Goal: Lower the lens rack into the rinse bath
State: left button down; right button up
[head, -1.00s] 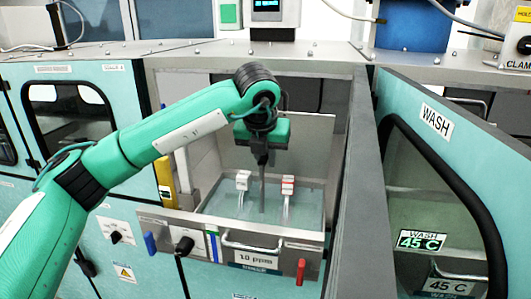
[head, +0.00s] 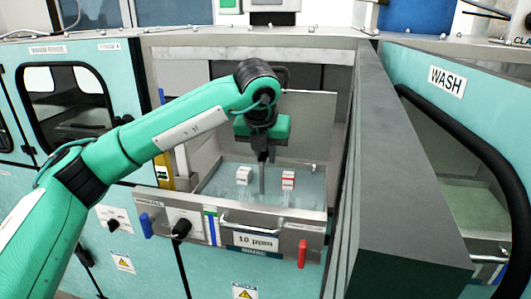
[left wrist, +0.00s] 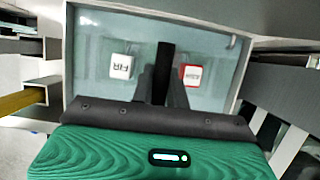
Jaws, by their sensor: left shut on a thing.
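My left gripper (head: 263,155) points down inside the open bay, over the rinse bath (head: 212,186). It is shut on a dark upright bar (left wrist: 165,60), which seems to be the lens rack's handle. The bar goes down toward the water. A white block (head: 244,175) stands left of it and a red-and-white block (head: 288,180) right of it, with pale parts below them in the water. Whether these blocks join the bar is hidden. In the left wrist view the fingers lie between the white block (left wrist: 121,66) and the red-edged block (left wrist: 191,76). My right gripper is not in view.
The bath's front panel (head: 275,220) carries a handle, a "10 ppm" label and a red lever (head: 302,254). A grey wall (head: 400,240) stands close on the right, before the WASH cabinet (head: 445,81). A yellow post (head: 163,172) stands left of the bath.

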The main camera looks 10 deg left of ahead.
pick_arm(q)
jog(key=c, duration=1.3)
grip_release()
jog(key=shift+s+r, duration=0.15)
jog(key=shift+r, duration=0.3)
jog(key=b+v, duration=0.3)
jog(key=v, duration=1)
